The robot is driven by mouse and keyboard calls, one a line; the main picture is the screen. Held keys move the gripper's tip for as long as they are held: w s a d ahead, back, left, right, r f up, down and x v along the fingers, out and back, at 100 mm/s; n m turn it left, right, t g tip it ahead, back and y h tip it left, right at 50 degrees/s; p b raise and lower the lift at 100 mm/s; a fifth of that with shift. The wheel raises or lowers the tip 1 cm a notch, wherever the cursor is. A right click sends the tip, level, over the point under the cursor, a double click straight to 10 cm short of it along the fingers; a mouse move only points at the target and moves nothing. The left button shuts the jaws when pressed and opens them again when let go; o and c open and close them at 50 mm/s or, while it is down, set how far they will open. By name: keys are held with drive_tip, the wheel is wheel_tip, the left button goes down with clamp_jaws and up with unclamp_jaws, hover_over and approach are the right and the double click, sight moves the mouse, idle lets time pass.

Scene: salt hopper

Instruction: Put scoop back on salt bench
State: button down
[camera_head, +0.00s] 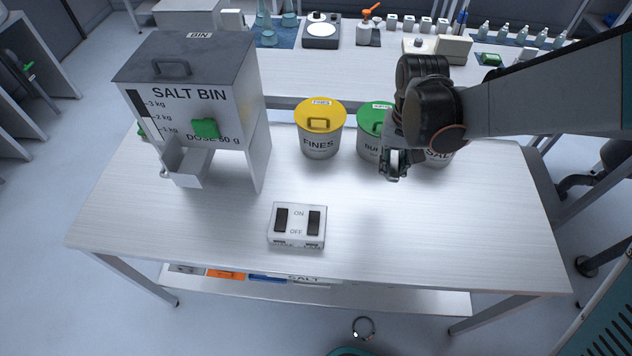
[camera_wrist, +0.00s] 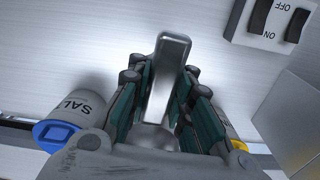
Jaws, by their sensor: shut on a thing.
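The metal scoop (camera_wrist: 168,62) shows in the wrist view as a grey, shiny strip between the teal finger pads. My gripper (camera_wrist: 165,100) is shut on it. In the head view my gripper (camera_head: 394,172) hangs over the right half of the salt bench (camera_head: 440,225), in front of the canisters. The bench top is pale and looks bare under the gripper. The scoop is mostly hidden by my gripper in the head view. I cannot tell how high it is above the bench.
The salt bin (camera_head: 195,105) stands at the left. A switch box (camera_head: 297,225) lies at the front middle. The yellow-lidded FINES canister (camera_head: 319,140), a green-lidded canister (camera_head: 370,145) and the SALT canister (camera_head: 440,157) stand along the back. The front right of the bench is clear.

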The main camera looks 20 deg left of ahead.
drive_tip(key=s+a+r+n+p, duration=0.1)
drive_tip(key=s+a+r+p, duration=0.1)
drive_tip(key=s+a, duration=0.55)
drive_tip(key=f+b, duration=0.4)
drive_tip(key=f, duration=0.2)
drive_tip(key=w+a+f+b, duration=0.1)
drive_tip(key=f+b, duration=0.3)
drive_tip(key=f, duration=0.3)
drive_tip(key=w+f+b, duration=0.1)
drive_tip(key=f+b, duration=0.4)
drive_tip(key=f, duration=0.1)
drive_tip(key=shift+w+a+f, duration=0.1)
drive_tip(key=shift+a+f, duration=0.1)
drive_tip(key=shift+f, duration=0.15)
drive_tip(key=shift+f, duration=0.15)
drive_tip(key=c, duration=2)
unclamp_jaws()
drive_tip(key=o, duration=0.6)
drive_tip(key=shift+c, duration=0.2)
